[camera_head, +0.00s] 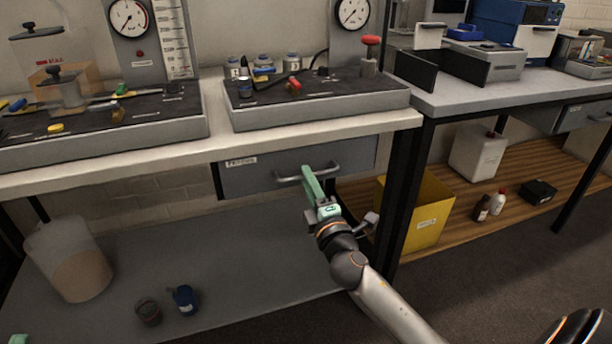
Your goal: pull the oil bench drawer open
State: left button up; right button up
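The oil bench drawer (247,180) is a grey front with a small label, under the light bench top (180,150). It looks closed against the bench. Its metal bar handle (286,179) runs across the front. My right gripper (310,182) reaches up from the lower right, with its green fingers at the middle of the handle, overlapping it in view. The fingers line up from this angle, so the gap between them and any contact with the handle are hidden. A green tip at the bottom left corner seems to be my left gripper (18,339); the rest is out of view.
Trays (330,108) with gauges and bottles stand on the bench top. The lower shelf (240,255) holds a large container (68,262) and two small cups at left. A dark bench leg (400,200) and a yellow bin (432,210) stand right of the drawer, near my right arm.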

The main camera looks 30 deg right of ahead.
jog(key=shift+x, duration=0.85)
grip_shut()
dwell(0.9)
